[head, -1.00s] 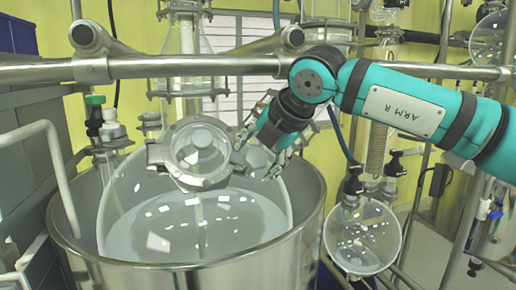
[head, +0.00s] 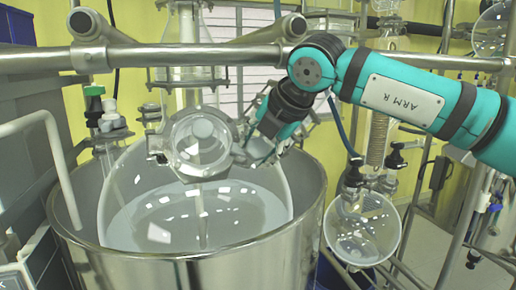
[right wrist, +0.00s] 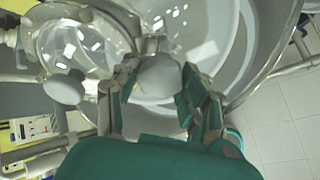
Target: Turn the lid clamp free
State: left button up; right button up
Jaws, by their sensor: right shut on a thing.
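The lid clamp (head: 172,160) is a metal ring around the round clear lid on the front of the large glass vessel (head: 125,200). My right gripper (head: 250,143) reaches in from the right to the clamp's right side. In the right wrist view, its fingers (right wrist: 158,88) stand on both sides of a pale rounded knob (right wrist: 158,74) and are shut on it. In the head view, the fingers and wrist hide most of that knob. My left gripper is in neither current view.
The vessel sits in a wide steel pot (head: 185,270). A horizontal steel rail (head: 180,58) crosses behind and above the clamp. A smaller round flask (head: 362,228) hangs at right. In the right wrist view, a second pale knob (right wrist: 64,88) lies left of the fingers.

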jog(key=n+b, duration=0.1)
jog(key=n, duration=0.1)
jog(key=shift+f+n+h, duration=0.1)
jog(key=shift+n+h, duration=0.2)
jog(key=n, duration=0.3)
jog(key=shift+h+b, duration=0.35)
jog(key=shift+h, duration=0.05)
jog(key=n+h, duration=0.1)
jog(key=n, duration=0.6)
jog(key=n+t+h, duration=0.1)
jog(key=n, duration=0.2)
jog(key=shift+a+h, duration=0.1)
jog(key=shift+h, duration=0.2)
jog(key=o, duration=1.2)
jog(key=shift+s+r, duration=0.1)
jog(key=shift+r, duration=0.15)
jog(key=v, duration=1.1)
jog(key=shift+s+r+b, duration=0.25)
jog(key=shift+r+b, duration=0.05)
